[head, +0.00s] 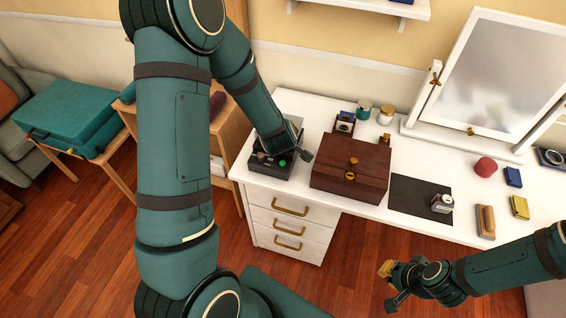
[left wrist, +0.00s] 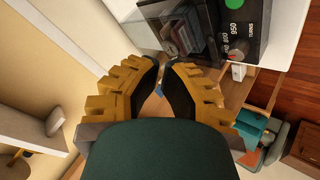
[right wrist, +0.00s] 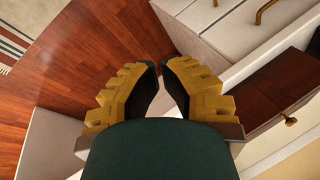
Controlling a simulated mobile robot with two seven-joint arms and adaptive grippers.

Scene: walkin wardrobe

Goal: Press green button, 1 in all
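The green button (head: 282,163) is on the front of a dark box (head: 262,172) at the left end of the white dressing table. In the left wrist view the green button (left wrist: 234,57) is at upper right, on a black panel with printed numbers, clear of my fingertips. My left gripper (left wrist: 162,68) has its fingers close together with nothing held; in the head view my own arm hides most of it, just above the box. My right gripper (head: 386,270) is in front of the table, far from the button; its fingers (right wrist: 160,66) are also close together and empty.
A brown wooden box (head: 345,185) stands just right of the dark box. A mirror (head: 500,75), a dark mat (head: 418,197) and several small items occupy the table's right side. A teal case (head: 70,112) rests on a stand at left. Open floor lies in front.

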